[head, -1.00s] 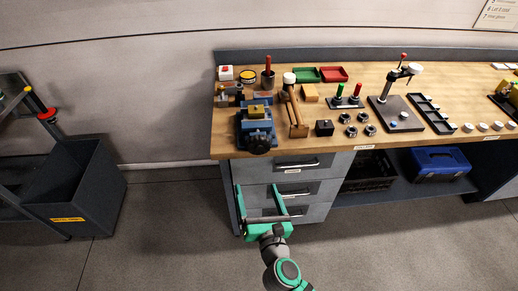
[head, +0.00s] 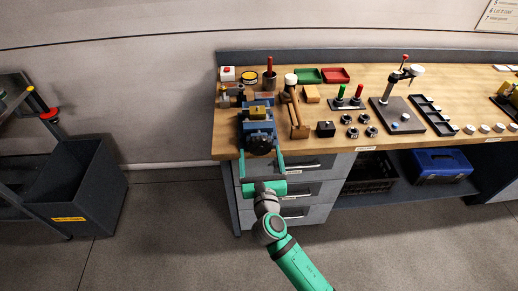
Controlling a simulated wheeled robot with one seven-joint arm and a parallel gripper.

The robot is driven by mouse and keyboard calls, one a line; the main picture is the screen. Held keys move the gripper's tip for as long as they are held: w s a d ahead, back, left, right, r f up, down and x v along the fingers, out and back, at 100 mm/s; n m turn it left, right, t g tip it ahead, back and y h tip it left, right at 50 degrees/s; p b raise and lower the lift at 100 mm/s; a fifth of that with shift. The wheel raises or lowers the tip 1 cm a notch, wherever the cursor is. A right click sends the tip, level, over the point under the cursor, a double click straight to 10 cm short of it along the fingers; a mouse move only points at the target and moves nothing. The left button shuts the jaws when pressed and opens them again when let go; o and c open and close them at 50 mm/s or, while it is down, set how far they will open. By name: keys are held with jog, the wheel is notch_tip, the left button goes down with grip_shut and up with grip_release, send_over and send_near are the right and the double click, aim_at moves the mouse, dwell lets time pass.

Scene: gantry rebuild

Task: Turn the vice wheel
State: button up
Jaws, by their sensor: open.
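The blue vice (head: 258,122) stands at the left front corner of the wooden workbench. Its dark round wheel (head: 259,143) faces out over the bench's front edge. A yellow block (head: 258,112) sits at the top of the vice. My gripper (head: 261,158) is green and open, with its two fingers spread and pointing up toward the wheel from just below and in front. The fingertips are at the wheel's lower sides; I cannot tell whether they touch it.
A wooden mallet (head: 296,112) stands close right of the vice, with a black block (head: 326,129) beyond it. Grey drawers (head: 318,188) are under the bench behind my gripper. A dark bin (head: 75,185) stands at the left. The floor in front is clear.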

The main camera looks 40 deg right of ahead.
aim_at(260, 149)
jog(key=shift+w+d, duration=0.65)
jog(key=shift+d, duration=0.05)
jog(key=shift+w+d, duration=0.25)
jog(key=shift+w, duration=0.3)
jog(key=shift+w, duration=0.1)
jog(key=shift+a, duration=0.1)
jog(key=c, duration=1)
